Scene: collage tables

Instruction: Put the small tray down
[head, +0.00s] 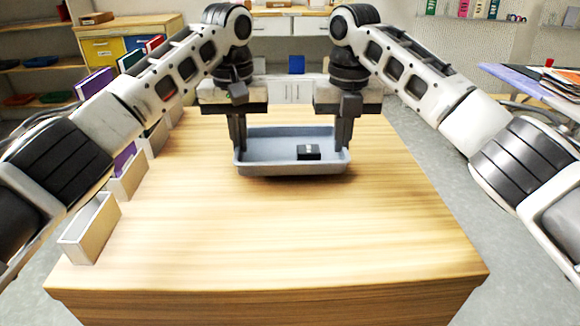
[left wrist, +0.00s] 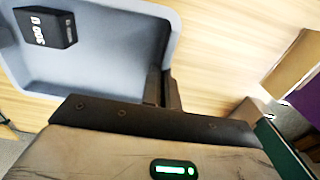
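The small tray (head: 265,158) is blue-grey and shallow, and looks level at the far part of the wooden table. A small black box (head: 309,152) lies in its right half. My left gripper (head: 238,142) is shut on the tray's left wall, and my right gripper (head: 343,136) is shut on its right wall. In the left wrist view my fingers (left wrist: 162,90) straddle the tray's rim (left wrist: 172,35), and the black box (left wrist: 46,27) shows white lettering. I cannot tell whether the tray's underside touches the table.
The wooden table (head: 270,235) is bare in front of the tray. Several pale file boxes (head: 90,230), some holding coloured books, line its left edge. Another table (head: 545,85) with papers stands at the right. Cabinets and shelves are at the back.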

